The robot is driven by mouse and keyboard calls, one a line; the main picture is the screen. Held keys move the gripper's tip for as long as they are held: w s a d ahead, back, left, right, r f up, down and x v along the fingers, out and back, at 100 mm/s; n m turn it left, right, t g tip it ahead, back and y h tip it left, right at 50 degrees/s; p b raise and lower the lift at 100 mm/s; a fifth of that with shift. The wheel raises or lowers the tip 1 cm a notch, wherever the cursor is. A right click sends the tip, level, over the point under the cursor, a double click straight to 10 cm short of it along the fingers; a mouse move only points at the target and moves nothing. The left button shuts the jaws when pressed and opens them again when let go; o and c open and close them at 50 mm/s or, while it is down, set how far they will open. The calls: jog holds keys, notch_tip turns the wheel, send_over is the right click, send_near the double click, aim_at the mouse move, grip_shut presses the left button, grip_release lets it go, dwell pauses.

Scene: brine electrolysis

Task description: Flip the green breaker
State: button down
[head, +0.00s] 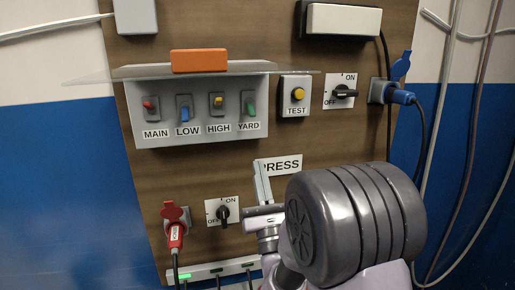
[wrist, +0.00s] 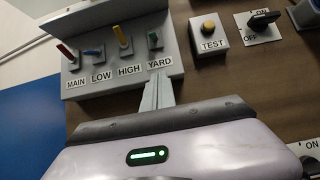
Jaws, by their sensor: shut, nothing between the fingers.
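The green breaker (head: 251,108) is the rightmost lever on the grey breaker box (head: 200,138), above the YARD label. Its lever seems to point down, like the blue one. It also shows in the wrist view (wrist: 153,39). My gripper (head: 259,165) is shut and empty, with its fingers pointing up in front of the board, below the box and beside the PRESS label. In the wrist view my fingers (wrist: 160,79) point toward the YARD label (wrist: 160,63), apart from the green lever. Part of the PRESS label is hidden by my fingers.
Red (head: 149,103), blue (head: 184,113) and yellow (head: 218,101) levers stand left of the green one. A clear shelf with an orange block (head: 199,61) overhangs the box. A yellow TEST button (head: 297,95) and a black rotary switch (head: 344,92) are to the right.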

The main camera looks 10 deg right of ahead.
aim_at(251, 110)
jog(key=p+x, duration=0.4)
jog(key=x, duration=0.4)
jog(key=shift+s+r, duration=0.1)
jog(key=shift+r, duration=0.15)
jog(key=r+p, duration=0.1)
jog(key=r, duration=0.2)
jog(key=shift+s+p, duration=0.35)
jog(key=shift+s, duration=0.05)
jog(key=shift+s+r, duration=0.2)
jog(key=shift+r, duration=0.05)
jog(key=shift+w, duration=0.1)
